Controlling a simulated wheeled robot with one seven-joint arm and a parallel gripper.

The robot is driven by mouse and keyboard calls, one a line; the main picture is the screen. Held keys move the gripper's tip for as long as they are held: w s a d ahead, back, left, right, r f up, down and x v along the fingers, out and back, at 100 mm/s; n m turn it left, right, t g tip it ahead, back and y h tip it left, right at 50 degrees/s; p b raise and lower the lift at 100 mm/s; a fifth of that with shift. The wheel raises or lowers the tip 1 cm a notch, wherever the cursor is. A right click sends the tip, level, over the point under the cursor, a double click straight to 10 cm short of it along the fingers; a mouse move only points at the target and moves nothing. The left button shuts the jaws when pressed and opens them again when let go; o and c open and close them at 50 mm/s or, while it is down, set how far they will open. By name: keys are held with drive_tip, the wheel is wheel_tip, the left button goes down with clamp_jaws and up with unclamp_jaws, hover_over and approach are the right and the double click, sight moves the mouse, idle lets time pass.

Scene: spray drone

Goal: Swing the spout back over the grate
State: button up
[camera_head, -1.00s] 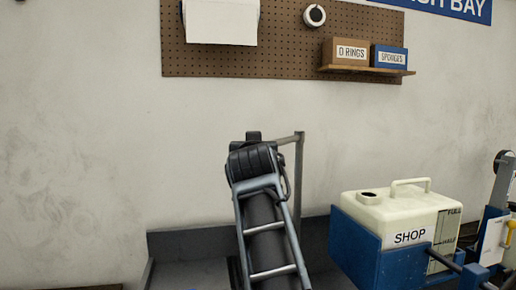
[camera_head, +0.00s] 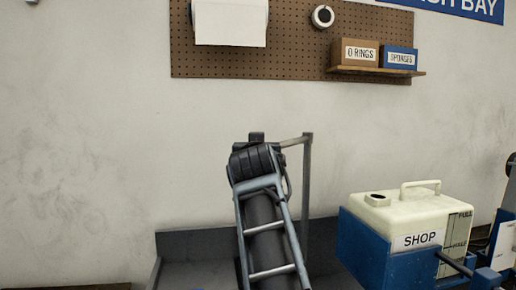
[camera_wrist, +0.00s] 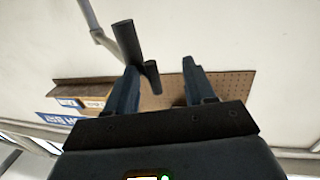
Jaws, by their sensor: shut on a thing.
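The spout (camera_head: 306,190) is a grey pipe. It rises as an upright behind the dark basin and bends left at the top towards my gripper. In the wrist view the pipe (camera_wrist: 96,22) enters from the top left and meets a dark bar and stub, the handle (camera_wrist: 127,42). My gripper (camera_wrist: 159,67) has its fingers about this dark handle, with the stub close against the left finger. In the head view my arm hides the fingers and the handle. The grate is not seen; my arm covers part of the basin (camera_head: 200,244).
A cream tank marked SHOP (camera_head: 410,212) in a blue holder (camera_head: 362,243) stands to the right of the spout. A pegboard (camera_head: 295,48) with a shelf and boxes hangs on the wall above. The wall left of my arm is bare.

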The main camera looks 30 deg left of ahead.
drive_tip(key=shift+r, duration=0.35)
drive_tip(key=b+v, duration=0.1)
drive_tip(key=v, duration=0.6)
drive_tip(key=shift+s+d+f+b, duration=0.2)
drive_tip(key=shift+s+f+b, duration=0.15)
drive_tip(key=shift+b, duration=0.05)
